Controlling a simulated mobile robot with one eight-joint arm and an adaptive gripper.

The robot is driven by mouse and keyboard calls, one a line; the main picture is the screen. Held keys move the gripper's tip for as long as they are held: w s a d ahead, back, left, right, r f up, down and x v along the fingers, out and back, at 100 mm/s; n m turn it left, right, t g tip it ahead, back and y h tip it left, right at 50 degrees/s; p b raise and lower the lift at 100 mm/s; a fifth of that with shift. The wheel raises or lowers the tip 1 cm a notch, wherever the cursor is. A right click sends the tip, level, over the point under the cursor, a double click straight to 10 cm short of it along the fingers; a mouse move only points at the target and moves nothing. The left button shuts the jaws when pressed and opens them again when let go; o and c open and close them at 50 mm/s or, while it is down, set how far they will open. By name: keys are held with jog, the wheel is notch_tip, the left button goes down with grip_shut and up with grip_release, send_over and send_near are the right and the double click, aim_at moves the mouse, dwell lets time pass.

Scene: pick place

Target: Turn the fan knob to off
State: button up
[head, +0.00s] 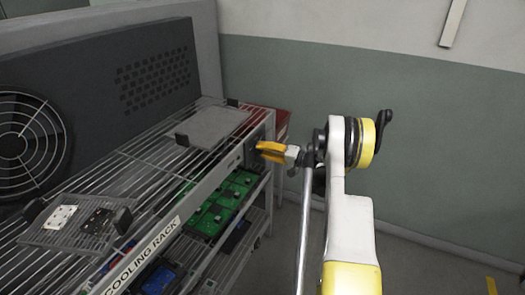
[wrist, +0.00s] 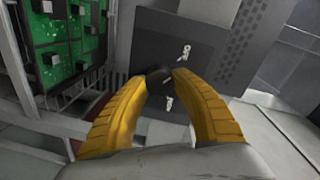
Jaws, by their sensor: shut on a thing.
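The fan knob (wrist: 158,78) is a small black round knob on a dark grey panel (wrist: 137,50) with white lettering above and below it. My gripper (wrist: 159,76) has its two yellow fingers shut on the knob, one on each side. A short light mark shows on the knob's face; its exact setting is hard to read. In the head view my gripper (head: 262,150) meets the panel at the right end of the cooling rack, and the knob is hidden there. The round fan (head: 30,145) is at the left, behind the rack.
The wire cooling rack (head: 100,200) holds a flat grey tray (head: 212,127) and another tray with small parts (head: 75,243). Green circuit boards (head: 225,200) sit on the shelf below. A red object (head: 283,122) stands behind the panel.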

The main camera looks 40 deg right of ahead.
jog(key=shift+d+r+n, duration=0.1)
jog(key=shift+r+n, duration=0.05)
jog(key=shift+n, duration=0.65)
jog(key=o, duration=1.2)
jog(key=v, duration=1.2)
